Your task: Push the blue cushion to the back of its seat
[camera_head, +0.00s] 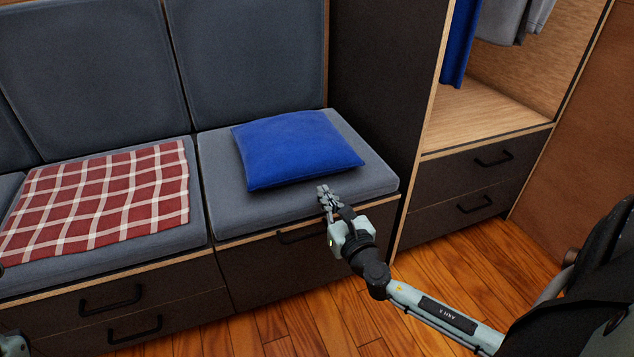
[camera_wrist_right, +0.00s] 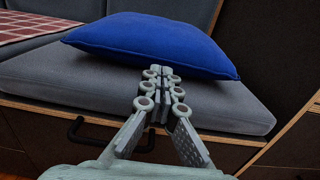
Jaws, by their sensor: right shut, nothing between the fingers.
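The blue cushion (camera_head: 295,150) lies flat on the right-hand grey seat (camera_head: 225,208) of the bench, in the head view. A strip of bare seat shows in front of it, and its far edge is near the grey backrest (camera_head: 245,55). My right gripper (camera_head: 325,191) is shut and empty at the seat's front edge, just in front of the cushion. In the right wrist view the cushion (camera_wrist_right: 160,42) lies straight ahead of the fingertips (camera_wrist_right: 158,72); I cannot tell if they touch it. Only a small part of my left arm shows at the lower left corner of the head view.
A red checked cloth (camera_head: 100,195) lies on the seat to the left. A dark panel (camera_head: 385,80) closes the bench's right side, with an open wardrobe (camera_head: 490,110) beyond it. Drawers with handles (camera_head: 110,300) are below the seats. The wooden floor (camera_head: 450,265) in front is clear.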

